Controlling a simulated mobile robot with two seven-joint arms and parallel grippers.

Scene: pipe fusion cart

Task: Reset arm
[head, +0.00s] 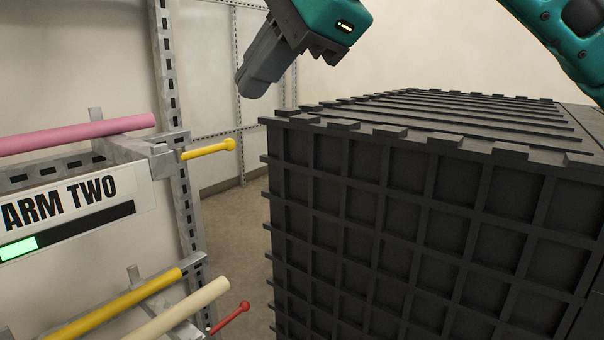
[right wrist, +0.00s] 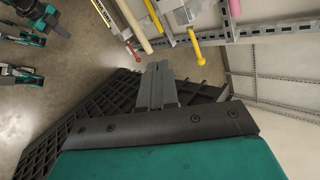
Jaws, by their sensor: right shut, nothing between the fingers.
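My right gripper (head: 252,84) is shut and empty in the head view, above the far left part of a black ribbed crate. It points down and to the left, apart from the rack. In the right wrist view, its closed fingers (right wrist: 157,82) appear in front of the dark crate. A rack panel (head: 75,213) at left reads "ARM TWO" above a dark bar with a short green part. A yellow round-ended lever (head: 210,149) sticks out beside the panel, and a red one (head: 232,317) is lower. My left gripper is not seen.
The black crate (head: 430,190) fills the right half of the head view. The metal rack (head: 172,110) holds a pink pipe (head: 80,134), a yellow pipe (head: 120,305) and a cream pipe (head: 185,308). A strip of floor (head: 235,235) is open between rack and crate.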

